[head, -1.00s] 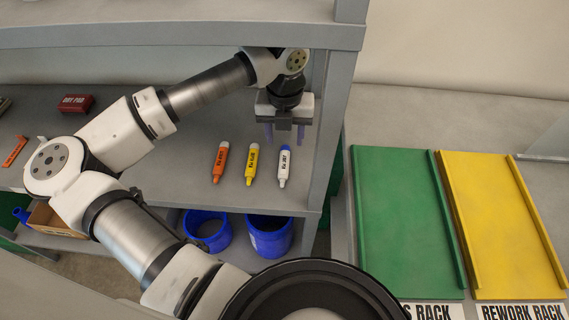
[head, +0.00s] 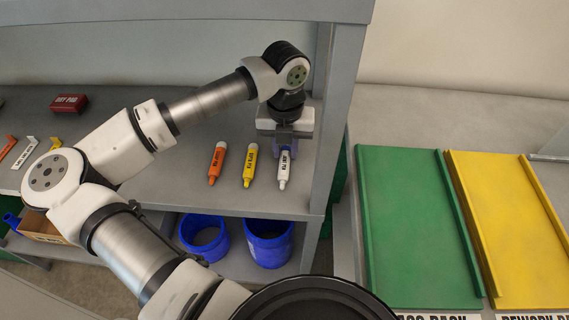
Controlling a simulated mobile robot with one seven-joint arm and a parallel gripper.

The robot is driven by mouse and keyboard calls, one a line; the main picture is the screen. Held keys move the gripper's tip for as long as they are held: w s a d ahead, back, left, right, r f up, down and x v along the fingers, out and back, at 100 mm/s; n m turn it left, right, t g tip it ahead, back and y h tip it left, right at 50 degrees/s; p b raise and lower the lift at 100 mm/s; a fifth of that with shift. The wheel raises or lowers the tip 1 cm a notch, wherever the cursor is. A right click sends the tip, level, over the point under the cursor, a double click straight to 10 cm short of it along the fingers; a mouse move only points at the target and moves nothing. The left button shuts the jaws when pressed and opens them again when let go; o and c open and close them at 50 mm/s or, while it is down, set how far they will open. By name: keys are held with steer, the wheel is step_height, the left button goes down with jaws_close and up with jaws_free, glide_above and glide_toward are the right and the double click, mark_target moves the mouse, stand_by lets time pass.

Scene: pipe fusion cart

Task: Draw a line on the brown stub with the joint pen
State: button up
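A white pen (head: 284,173) lies on the grey shelf, the rightmost of three pens; its small label is hard to read. A yellow pen (head: 249,166) and an orange pen (head: 216,164) lie to its left. My gripper (head: 285,153) is down over the far end of the white pen and points at the shelf. I see no brown stub in this view.
A grey upright post (head: 328,130) stands close right of my gripper. Blue buckets (head: 268,245) stand on the lower shelf. A red block (head: 69,103) lies at the left. A green rack (head: 410,220) and a yellow rack (head: 505,220) lie on the right bench.

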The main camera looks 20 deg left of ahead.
mark_target(285, 153)
steer(key=shift+c, duration=1.4)
steer(key=shift+r+p, duration=0.9)
steer(key=shift+r, duration=2.1)
steer(key=shift+c, duration=0.2)
